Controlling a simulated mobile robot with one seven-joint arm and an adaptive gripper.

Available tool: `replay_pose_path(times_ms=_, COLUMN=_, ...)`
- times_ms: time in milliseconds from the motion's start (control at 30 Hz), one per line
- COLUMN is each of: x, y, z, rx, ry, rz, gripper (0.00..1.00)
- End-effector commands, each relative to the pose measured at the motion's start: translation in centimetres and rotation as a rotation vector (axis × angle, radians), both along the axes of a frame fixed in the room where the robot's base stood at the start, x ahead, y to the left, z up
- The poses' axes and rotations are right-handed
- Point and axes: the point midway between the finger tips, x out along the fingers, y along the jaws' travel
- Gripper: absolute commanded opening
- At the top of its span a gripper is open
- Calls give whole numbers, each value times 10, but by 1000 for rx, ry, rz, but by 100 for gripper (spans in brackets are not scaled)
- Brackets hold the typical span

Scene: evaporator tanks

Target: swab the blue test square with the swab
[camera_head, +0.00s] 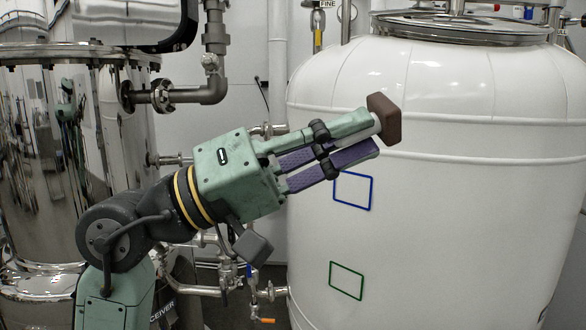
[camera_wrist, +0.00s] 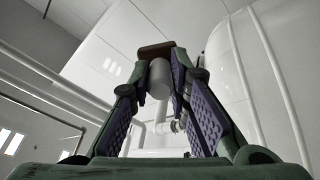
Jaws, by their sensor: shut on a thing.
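The blue test square (camera_head: 354,190) is an outlined square on the side of the white tank (camera_head: 450,190) in the head view. My gripper (camera_head: 371,134) is in front of the tank, above the blue square, pointing up and to the right. It is shut on the swab, which has a brown block head (camera_head: 384,118) and a pale cylindrical handle. In the wrist view the swab's handle (camera_wrist: 161,80) sits between the fingers of my gripper (camera_wrist: 162,72), with the brown head beyond the fingertips. The head view does not clearly show whether the head touches the tank. The blue square is not visible in the wrist view.
A green outlined square (camera_head: 346,280) is lower on the tank. Pipes and valves (camera_head: 235,270) run low behind my arm. A shiny steel tank (camera_head: 50,180) stands at the left, with a pipe (camera_head: 200,93) coming off it.

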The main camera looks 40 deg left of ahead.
Motion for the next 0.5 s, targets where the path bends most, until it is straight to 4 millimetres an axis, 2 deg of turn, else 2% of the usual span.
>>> replay_pose_path(times_ms=33, x=-6, y=-21, z=9, rx=25, ry=34, rz=-24, gripper=0)
replay_pose_path(times_ms=233, x=-27, y=-97, z=23, rx=83, ry=210, rz=-113, gripper=0)
replay_pose_path(times_ms=367, x=-39, y=-147, z=21, rx=122, ry=347, rz=-150, gripper=0)
replay_pose_path(times_ms=500, x=-50, y=-198, z=10, rx=161, ry=507, rz=-166, gripper=0)
